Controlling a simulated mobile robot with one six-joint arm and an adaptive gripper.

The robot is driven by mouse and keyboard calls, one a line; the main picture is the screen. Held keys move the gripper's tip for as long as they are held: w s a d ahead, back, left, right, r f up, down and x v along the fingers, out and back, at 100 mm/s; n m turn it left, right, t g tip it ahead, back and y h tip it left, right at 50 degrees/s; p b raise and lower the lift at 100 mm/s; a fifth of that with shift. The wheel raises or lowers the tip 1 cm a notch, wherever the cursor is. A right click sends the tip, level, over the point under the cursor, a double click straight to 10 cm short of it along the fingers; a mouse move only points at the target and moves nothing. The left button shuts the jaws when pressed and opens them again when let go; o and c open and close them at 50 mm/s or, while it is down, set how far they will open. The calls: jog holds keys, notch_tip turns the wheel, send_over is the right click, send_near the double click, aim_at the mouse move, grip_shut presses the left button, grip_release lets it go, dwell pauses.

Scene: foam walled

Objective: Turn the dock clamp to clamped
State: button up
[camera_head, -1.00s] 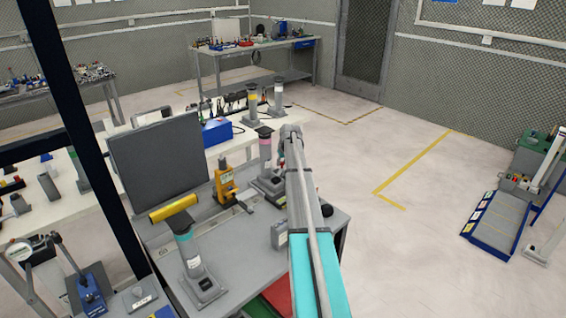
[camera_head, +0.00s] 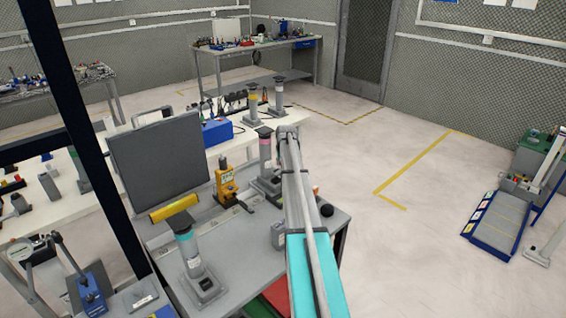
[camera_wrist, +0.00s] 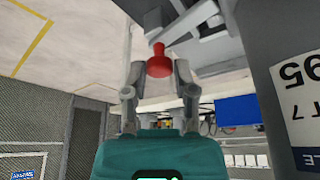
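In the wrist view a red knob (camera_wrist: 159,64) on a short red stem sits between the fingertips of my gripper (camera_wrist: 159,76). The fingers stand apart, with a gap seen on each side of the knob. The stem meets a grey metal part (camera_wrist: 200,48) behind it. I cannot tell for sure that this is the dock clamp, nor its setting. In the head view my arm hides the gripper and the knob.
A grey bench (camera_head: 240,240) carries a dark upright panel (camera_head: 160,158), a yellow device (camera_head: 226,182) and grey posts, one with a teal band (camera_head: 187,250). A blue box (camera_wrist: 236,110) shows in the wrist view.

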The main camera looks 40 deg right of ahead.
jog(key=o, duration=0.3)
jog(key=shift+d+n, duration=0.1)
jog(key=shift+n, duration=0.4)
